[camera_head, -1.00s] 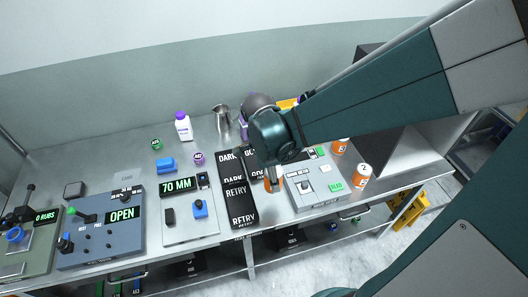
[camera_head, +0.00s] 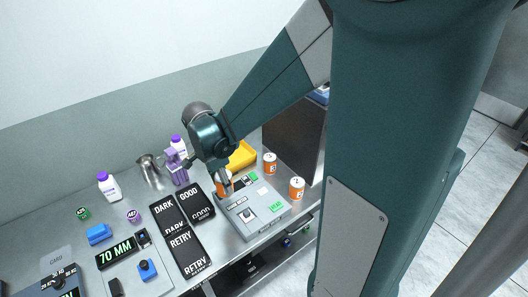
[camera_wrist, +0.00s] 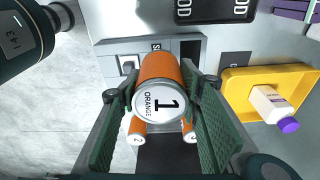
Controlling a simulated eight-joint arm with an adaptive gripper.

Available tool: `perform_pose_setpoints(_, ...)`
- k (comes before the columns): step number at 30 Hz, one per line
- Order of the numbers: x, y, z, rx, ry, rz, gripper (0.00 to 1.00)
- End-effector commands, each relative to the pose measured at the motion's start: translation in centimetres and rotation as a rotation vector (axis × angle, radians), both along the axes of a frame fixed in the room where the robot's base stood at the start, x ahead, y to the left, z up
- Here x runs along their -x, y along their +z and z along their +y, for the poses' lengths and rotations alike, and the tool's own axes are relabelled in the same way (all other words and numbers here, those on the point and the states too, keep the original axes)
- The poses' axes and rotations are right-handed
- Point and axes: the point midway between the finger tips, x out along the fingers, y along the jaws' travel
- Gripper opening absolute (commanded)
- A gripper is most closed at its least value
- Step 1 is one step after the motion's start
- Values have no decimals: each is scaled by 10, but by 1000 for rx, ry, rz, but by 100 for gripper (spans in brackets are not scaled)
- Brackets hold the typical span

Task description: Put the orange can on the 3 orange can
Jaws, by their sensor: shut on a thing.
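An orange can labelled 1 (camera_wrist: 163,72) is held between the green pads of my gripper (camera_wrist: 160,98) in the wrist view, its white numbered end facing the camera. In the head view my gripper (camera_head: 225,178) and the orange can (camera_head: 222,190) are over the back left part of a grey button panel; the gap below is unclear. The can labelled 3 (camera_head: 270,164) stands behind the panel, and the can labelled 2 (camera_head: 297,188) stands at its right. In the wrist view, cans 2 (camera_wrist: 136,128) and 3 (camera_wrist: 189,130) show partly beyond the held can.
The grey panel (camera_head: 257,221) is below. A yellow tray (camera_wrist: 232,95) holds a purple-capped white bottle (camera_wrist: 268,102). A purple bottle (camera_head: 176,167) and metal jug (camera_head: 150,172) stand behind. DARK and RETRY signs (camera_head: 180,236) lie left. A dark box (camera_head: 295,135) stands at the right back.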

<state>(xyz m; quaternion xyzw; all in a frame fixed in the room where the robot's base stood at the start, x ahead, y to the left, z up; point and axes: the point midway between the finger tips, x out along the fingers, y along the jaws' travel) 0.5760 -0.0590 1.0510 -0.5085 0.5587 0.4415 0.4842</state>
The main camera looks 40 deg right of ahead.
Motion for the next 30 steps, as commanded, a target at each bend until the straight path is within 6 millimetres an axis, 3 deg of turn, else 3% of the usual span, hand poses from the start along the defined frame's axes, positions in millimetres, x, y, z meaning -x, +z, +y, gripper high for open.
perform_pose_setpoints(15,-56,33,-117,0,39,-2,17)
perform_pose_setpoints(30,-81,58,-238,6,78,-1,17)
